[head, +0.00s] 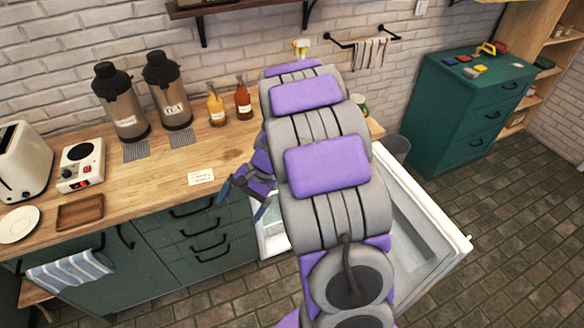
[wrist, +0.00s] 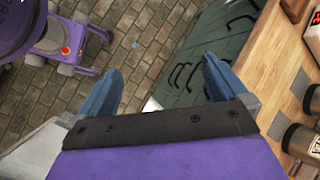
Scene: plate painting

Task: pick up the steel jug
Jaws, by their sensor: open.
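No separate steel jug shows clearly in either view; my arm hides part of the counter. Two tall steel flasks with black tops, one on the left (head: 121,101) and one labelled TEA (head: 167,90), stand upright at the back of the wooden counter (head: 235,150). My gripper (head: 243,200) is open and empty in front of the counter's edge, well to the right of and nearer than the flasks. In the wrist view its two blue fingers (wrist: 162,72) are spread apart with nothing between them. Parts of the flasks show at that view's right edge.
Orange (head: 216,105) and brown (head: 243,100) bottles stand right of the flasks. A toaster (head: 22,160), a small hot plate (head: 82,165) and a wooden tray (head: 80,211) are at left. An open white compartment (head: 425,225) lies below my arm. The counter's front middle is mostly clear.

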